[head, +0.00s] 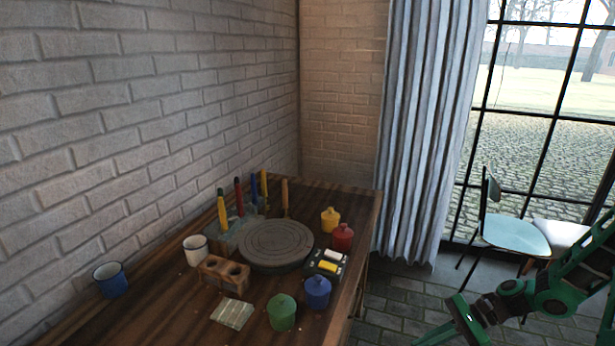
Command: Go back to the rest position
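My gripper (452,325) is at the lower right of the head view, on my green and black arm, off the right side of the wooden table (168,262). Its fingers point down and to the left and run toward the bottom edge of the picture. I cannot make out whether they are apart or together. I see nothing held in it. A round grey turntable (276,243) stands on the table with no plate on it.
Coloured-handled tools (239,197) stand in a grey holder behind the turntable. Lidded pots, including a green one (282,313) and a red one (342,238), line the right edge. Two mugs (111,280) stand at left. A chair (514,236) is by the window.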

